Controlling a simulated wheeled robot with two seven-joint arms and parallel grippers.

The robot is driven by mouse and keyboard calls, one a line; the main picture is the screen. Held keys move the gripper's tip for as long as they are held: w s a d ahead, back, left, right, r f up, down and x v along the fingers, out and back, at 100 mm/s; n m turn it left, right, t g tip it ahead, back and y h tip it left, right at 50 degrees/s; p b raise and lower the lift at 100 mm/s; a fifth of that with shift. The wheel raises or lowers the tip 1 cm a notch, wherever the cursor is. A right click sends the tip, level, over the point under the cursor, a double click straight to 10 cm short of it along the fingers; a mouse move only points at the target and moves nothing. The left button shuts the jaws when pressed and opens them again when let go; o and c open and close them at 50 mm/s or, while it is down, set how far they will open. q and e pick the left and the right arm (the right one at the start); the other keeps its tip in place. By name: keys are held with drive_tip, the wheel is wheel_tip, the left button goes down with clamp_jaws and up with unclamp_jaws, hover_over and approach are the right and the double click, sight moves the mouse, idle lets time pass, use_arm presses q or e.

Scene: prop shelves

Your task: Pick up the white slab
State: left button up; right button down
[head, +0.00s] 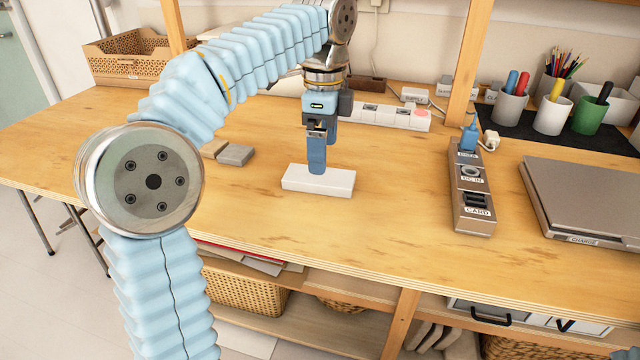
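The white slab (300,179) lies flat on the wooden table, near the middle of the head view. My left gripper (317,168) points down over it, and its near blue finger covers part of the slab's top. The far finger is mostly hidden behind the near one, so the gap between them does not show. I cannot tell whether the fingers touch the slab.
A metal port panel (471,195) and a laptop (585,198) are to the right. The wooden table (400,220) is clear around the slab.

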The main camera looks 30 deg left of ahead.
sight(319, 180)
use_arm(q)
drive_tip(key=shift+s+a+f+b, duration=0.1)
drive_tip(key=shift+f+b, duration=0.1)
drive_tip(key=shift+f, duration=0.7)
drive_tip(key=shift+a+f+b, duration=0.15)
drive_tip(key=shift+f+b, duration=0.05)
drive_tip(key=shift+f, duration=0.75)
drive_tip(key=shift+s+a+f+b, duration=0.1)
drive_tip(key=shift+f+b, duration=0.1)
drive_tip(key=shift+f, duration=0.7)
drive_tip(key=c, duration=1.3)
drive_tip(key=shift+c, duration=0.8)
drive_tip(key=shift+r, duration=0.15)
